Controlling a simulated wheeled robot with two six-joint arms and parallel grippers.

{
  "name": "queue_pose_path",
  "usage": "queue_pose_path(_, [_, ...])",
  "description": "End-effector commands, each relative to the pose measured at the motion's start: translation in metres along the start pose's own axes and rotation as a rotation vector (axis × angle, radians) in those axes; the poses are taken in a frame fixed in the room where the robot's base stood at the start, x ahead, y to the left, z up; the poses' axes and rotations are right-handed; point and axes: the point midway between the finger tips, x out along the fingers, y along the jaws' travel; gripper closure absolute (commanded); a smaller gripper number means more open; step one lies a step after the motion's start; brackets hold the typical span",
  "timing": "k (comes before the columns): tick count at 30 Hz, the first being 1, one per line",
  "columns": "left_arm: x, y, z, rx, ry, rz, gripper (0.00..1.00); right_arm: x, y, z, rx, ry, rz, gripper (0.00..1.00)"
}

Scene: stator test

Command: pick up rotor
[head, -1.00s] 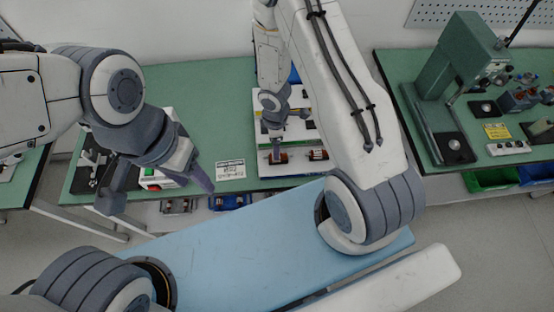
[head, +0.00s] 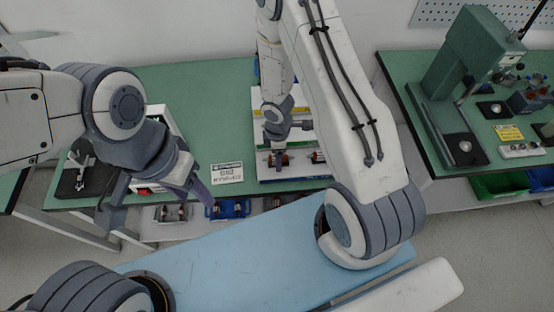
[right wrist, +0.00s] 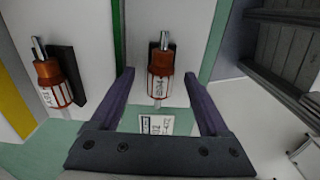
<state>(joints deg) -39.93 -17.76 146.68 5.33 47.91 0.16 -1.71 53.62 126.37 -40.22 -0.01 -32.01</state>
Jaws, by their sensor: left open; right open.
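A rotor (right wrist: 160,75) with copper-coloured ends, a white banded middle and a metal shaft stands against a dark holder in the right wrist view. My right gripper (right wrist: 159,90) is open, with its two purple fingers either side of that rotor; I cannot tell whether they touch it. A second, similar rotor (right wrist: 52,80) is to the left, outside the fingers. In the head view the right gripper (head: 278,148) is small and over the rotor at the white rack, partly hiding it. The other rotor (head: 318,157) is to its right. My left gripper (head: 153,205) is open and empty near the table's front edge.
The white rack (head: 290,178) stands on the green table (head: 205,90). Blue bins (head: 228,208) hang below the front edge. A green press (head: 470,60) stands on the right-hand table. The middle of the green table is clear.

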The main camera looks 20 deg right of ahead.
Motion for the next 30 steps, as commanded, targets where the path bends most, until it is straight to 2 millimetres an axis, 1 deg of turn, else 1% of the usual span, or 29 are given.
queue_pose_path(1, [0.000, 0.000, 0.000, 0.000, 0.000, 0.000, 0.50, 0.000, 0.000, 0.000, 0.000, 0.000, 0.000, 0.32])
queue_pose_path(2, [0.000, 0.000, 0.000, 0.000, 0.000, 0.000, 0.50, 0.000, 0.000, 0.000, 0.000, 0.000, 0.000, 0.43])
queue_pose_path(3, [0.000, 0.000, 0.000, 0.000, 0.000, 0.000, 0.50, 0.000, 0.000, 0.000, 0.000, 0.000, 0.000, 0.59])
queue_pose_path(5, [0.000, 0.000, 0.000, 0.000, 0.000, 0.000, 0.50, 0.000, 0.000, 0.000, 0.000, 0.000, 0.000, 0.82])
queue_pose_path(6, [0.000, 0.000, 0.000, 0.000, 0.000, 0.000, 0.50, 0.000, 0.000, 0.000, 0.000, 0.000, 0.000, 0.97])
queue_pose_path(7, [0.000, 0.000, 0.000, 0.000, 0.000, 0.000, 0.50, 0.000, 0.000, 0.000, 0.000, 0.000, 0.000, 1.00])
queue_pose_path(16, [-0.001, 0.000, 0.000, 0.001, 0.000, 0.000, 0.50, -0.001, 0.001, 0.000, 0.000, 0.001, 0.001, 1.00])
queue_pose_path(20, [-0.007, 0.001, 0.000, 0.001, 0.000, 0.000, 0.50, -0.007, 0.000, 0.000, 0.000, 0.001, 0.001, 1.00])
queue_pose_path(23, [-0.016, 0.001, -0.001, 0.003, 0.000, 0.000, 0.50, -0.016, 0.000, 0.000, 0.000, 0.000, 0.001, 1.00])
queue_pose_path(26, [-0.029, 0.002, -0.002, 0.004, 0.000, 0.000, 0.50, -0.030, 0.000, 0.000, 0.000, 0.000, 0.001, 1.00])
queue_pose_path(30, [-0.052, 0.004, -0.003, 0.008, 0.000, 0.000, 0.50, -0.053, 0.000, 0.000, -0.001, 0.000, 0.001, 1.00])
